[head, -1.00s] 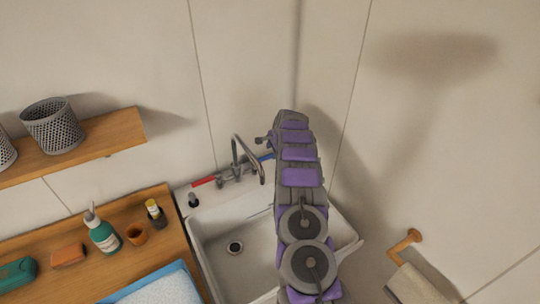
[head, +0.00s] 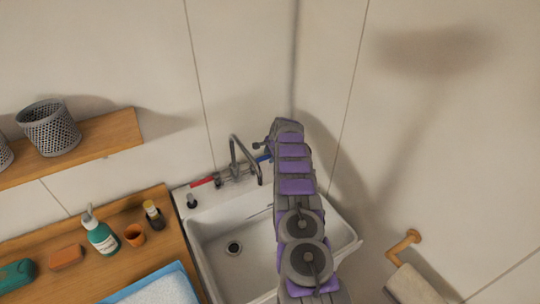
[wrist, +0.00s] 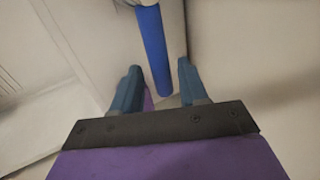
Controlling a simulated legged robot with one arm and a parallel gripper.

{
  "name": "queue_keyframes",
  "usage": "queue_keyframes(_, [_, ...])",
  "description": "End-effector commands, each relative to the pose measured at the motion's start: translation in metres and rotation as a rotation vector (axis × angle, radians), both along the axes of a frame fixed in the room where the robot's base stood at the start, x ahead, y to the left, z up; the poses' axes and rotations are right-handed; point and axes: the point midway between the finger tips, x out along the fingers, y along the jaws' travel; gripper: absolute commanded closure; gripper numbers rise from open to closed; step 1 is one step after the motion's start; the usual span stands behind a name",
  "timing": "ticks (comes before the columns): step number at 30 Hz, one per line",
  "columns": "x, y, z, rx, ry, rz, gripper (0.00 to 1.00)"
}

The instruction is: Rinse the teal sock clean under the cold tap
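The cold tap's blue handle (head: 263,158) is at the right of the metal tap (head: 240,158) above the white sink (head: 220,263). In the wrist view the blue handle (wrist: 152,52) runs down between the two fingers of my gripper (wrist: 158,75). The fingers are apart, with a gap on both sides of the handle. In the head view my arm reaches over the sink's right part and hides much of the gripper and the basin there. I cannot make out a teal sock in either view. No water shows from the spout.
A red handle (head: 203,181) is at the tap's left. A wall shelf (head: 120,132) and a towel holder (head: 405,243) flank the sink.

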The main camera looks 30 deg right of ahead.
Motion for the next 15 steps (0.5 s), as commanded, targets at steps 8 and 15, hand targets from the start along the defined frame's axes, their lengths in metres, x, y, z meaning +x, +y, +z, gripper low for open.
queue_keyframes(8, [0.0012, 0.0036, 0.0029, -0.004, -0.003, 0.001, 0.84])
queue_keyframes(15, [0.0009, 0.0026, 0.0004, 0.001, 0.0, 0.003, 1.0])
